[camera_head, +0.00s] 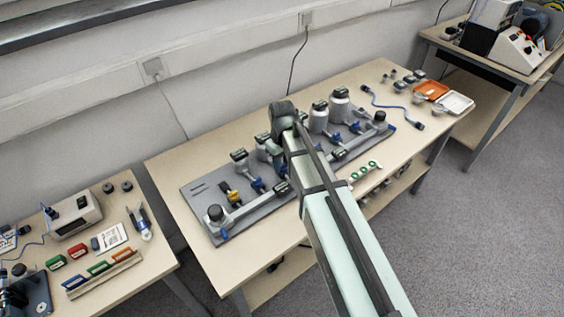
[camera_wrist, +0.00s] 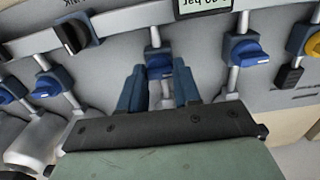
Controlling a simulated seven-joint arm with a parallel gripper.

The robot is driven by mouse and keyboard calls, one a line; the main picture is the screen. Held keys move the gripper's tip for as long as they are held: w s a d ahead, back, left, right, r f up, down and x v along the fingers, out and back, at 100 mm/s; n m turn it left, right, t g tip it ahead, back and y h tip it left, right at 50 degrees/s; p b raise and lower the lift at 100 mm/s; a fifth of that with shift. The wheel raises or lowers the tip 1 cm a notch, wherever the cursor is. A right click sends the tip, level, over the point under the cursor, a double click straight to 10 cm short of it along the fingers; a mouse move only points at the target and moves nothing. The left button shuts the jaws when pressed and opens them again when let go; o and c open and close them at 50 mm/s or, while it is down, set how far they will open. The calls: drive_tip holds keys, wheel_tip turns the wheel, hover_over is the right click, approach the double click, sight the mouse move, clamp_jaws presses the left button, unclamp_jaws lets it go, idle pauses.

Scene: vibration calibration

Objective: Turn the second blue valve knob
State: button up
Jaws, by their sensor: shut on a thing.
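In the wrist view, my gripper (camera_wrist: 159,72) has its two dark blue fingers on either side of a blue valve knob (camera_wrist: 158,61) and is shut on it. The knob sits on a thin grey pipe. Other blue knobs stand apart on both sides: one to the right (camera_wrist: 247,50) and one to the left (camera_wrist: 48,84), with another at the far left edge (camera_wrist: 6,94). In the head view, my arm hides the fingers and the gripped knob. A blue knob (camera_head: 257,185) shows left of the arm on the grey valve board (camera_head: 192,194).
A yellow knob (camera_wrist: 312,44) is at the right edge of the wrist view, and a black knob (camera_wrist: 73,35) is at upper left. Metal canisters (camera_head: 339,107) stand on the board. Green rings (camera_head: 366,170) lie in front. An orange tray (camera_head: 431,90) is at the table's right end.

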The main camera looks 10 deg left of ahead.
drive_tip(key=shift+m, duration=0.4)
drive_tip(key=m, duration=1.3)
drive_tip(key=shift+m, duration=2)
drive_tip(key=o, duration=1.1)
drive_tip(key=shift+c, duration=0.2)
